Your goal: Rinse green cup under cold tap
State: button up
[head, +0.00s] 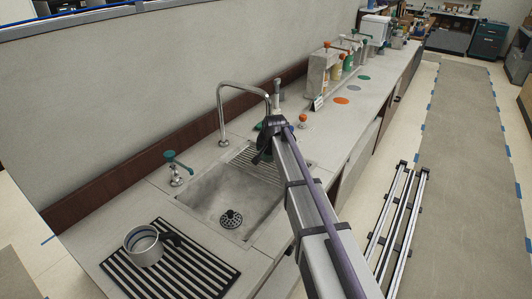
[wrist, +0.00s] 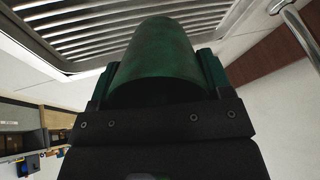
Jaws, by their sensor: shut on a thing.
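The green cup (wrist: 155,55) fills the middle of the wrist view, between the two fingers of my gripper (wrist: 153,78), which is shut on it. In the head view my gripper (head: 267,138) is over the far right part of the sink (head: 215,187), near the curved spout (head: 221,112); it hides most of the cup there. The spout shows at the top right of the wrist view (wrist: 294,22). A teal-handled tap (head: 176,167) stands left of the sink, and an orange-handled tap (head: 302,119) to its right. No running water is visible.
A slatted grate (head: 242,157) covers the sink's far end; a round drain (head: 231,218) lies near its front. A metal jug (head: 143,246) stands on a black slatted mat (head: 190,275) at the front. Pump dispensers (head: 320,75) line the counter beyond. A wall runs behind.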

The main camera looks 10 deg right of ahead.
jog(key=shift+a, duration=0.1)
jog(key=shift+a, duration=0.55)
jog(key=shift+d, duration=0.65)
jog(key=shift+a, duration=0.15)
jog(key=shift+a, duration=0.5)
